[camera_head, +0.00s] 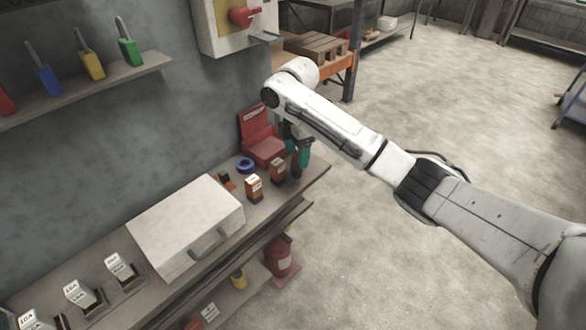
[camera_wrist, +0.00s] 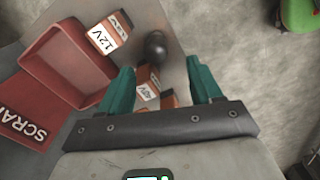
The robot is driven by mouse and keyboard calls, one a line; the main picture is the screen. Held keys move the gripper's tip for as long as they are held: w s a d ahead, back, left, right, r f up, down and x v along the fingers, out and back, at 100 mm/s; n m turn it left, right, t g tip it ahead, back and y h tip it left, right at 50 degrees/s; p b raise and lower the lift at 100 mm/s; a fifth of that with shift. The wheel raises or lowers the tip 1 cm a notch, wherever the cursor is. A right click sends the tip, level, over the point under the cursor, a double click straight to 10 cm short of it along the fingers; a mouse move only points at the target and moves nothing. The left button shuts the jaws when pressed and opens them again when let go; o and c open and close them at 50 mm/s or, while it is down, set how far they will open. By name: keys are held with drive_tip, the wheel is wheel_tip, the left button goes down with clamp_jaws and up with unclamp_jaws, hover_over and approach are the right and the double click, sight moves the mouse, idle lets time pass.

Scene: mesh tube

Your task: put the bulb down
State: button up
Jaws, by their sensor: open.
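My gripper (camera_wrist: 161,78) is open, its two teal fingers spread apart in the wrist view. A dark, rounded thing, possibly the bulb (camera_wrist: 155,47), shows just beyond and between the fingertips, over or on the grey shelf surface. I cannot tell whether it touches a finger or what it rests on. In the head view my gripper (camera_head: 298,153) points down over the bench's far right end, beside the red bin. The bulb cannot be made out there; the gripper and arm may hide it.
A red scrap bin (camera_head: 265,151) stands against the wall, left of my gripper. Orange-and-white boxes (camera_head: 254,188) and a blue ring (camera_head: 246,164) are close by on the bench (camera_head: 316,172). A white case (camera_head: 187,222) lies further left. The bench edge is close on the right.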

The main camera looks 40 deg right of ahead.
sight(296, 173)
drive_tip(key=f, duration=0.8)
drive_tip(key=shift+w+d+f, duration=0.15)
drive_tip(key=shift+w+f, duration=0.1)
drive_tip(key=shift+f, duration=0.15)
clamp_jaws()
idle(0.3)
